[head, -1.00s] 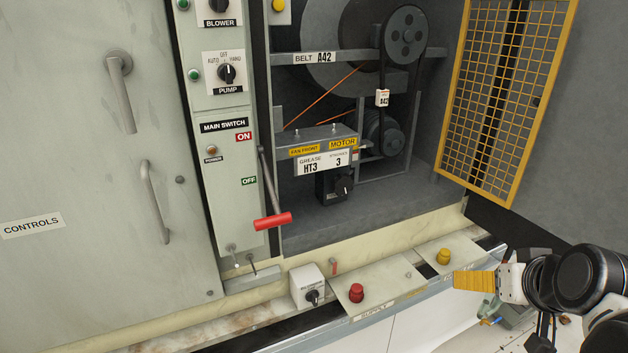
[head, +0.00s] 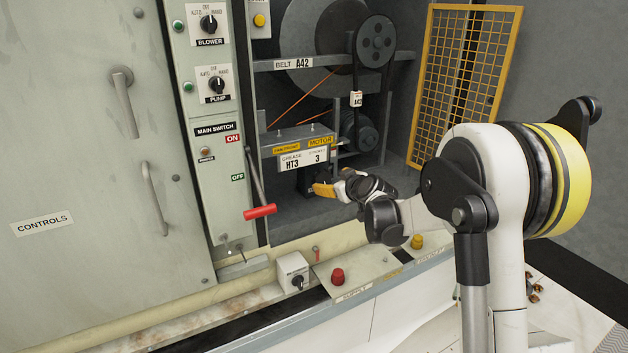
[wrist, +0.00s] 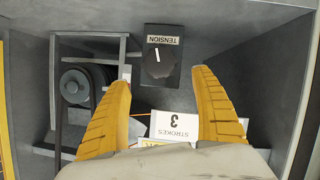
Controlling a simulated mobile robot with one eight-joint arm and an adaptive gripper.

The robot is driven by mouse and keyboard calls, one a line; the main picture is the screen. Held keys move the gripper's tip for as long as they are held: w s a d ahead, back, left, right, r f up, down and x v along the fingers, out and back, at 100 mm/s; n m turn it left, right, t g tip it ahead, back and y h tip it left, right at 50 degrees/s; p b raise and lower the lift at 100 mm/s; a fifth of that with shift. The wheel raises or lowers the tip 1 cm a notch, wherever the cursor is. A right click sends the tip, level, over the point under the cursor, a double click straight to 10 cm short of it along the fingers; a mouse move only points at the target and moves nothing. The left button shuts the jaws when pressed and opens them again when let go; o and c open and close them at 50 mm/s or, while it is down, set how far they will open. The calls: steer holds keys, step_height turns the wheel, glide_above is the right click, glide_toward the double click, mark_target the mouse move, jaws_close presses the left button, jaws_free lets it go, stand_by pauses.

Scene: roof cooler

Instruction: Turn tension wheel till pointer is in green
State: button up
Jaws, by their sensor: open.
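The tension wheel (wrist: 158,63) is a dark round knob on a dark box, under a label reading TENSION that appears upside down in the wrist view. A pale pointer line on it points toward the label; no green zone can be made out. In the head view the knob's dark box (head: 306,181) sits under the grease plate, partly hidden by my gripper. My gripper (wrist: 162,78) is open, with its ribbed yellow fingers spread to either side of the knob in the wrist view, apparently not touching it. In the head view my gripper (head: 330,189) reaches into the compartment.
The grease plate (head: 303,159) is just above the knob. The belt and pulley (head: 375,42) and the motor (head: 361,132) are behind and to the right. The red-handled main switch lever (head: 259,211) is at left. The yellow mesh door (head: 462,80) stands open at right.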

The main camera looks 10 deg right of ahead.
mark_target(323, 178)
steer(key=b+x, duration=0.2)
steer(key=x, duration=0.6)
steer(key=shift+w+f, duration=0.1)
steer(key=shift+w, duration=0.1)
steer(key=c, duration=1.2)
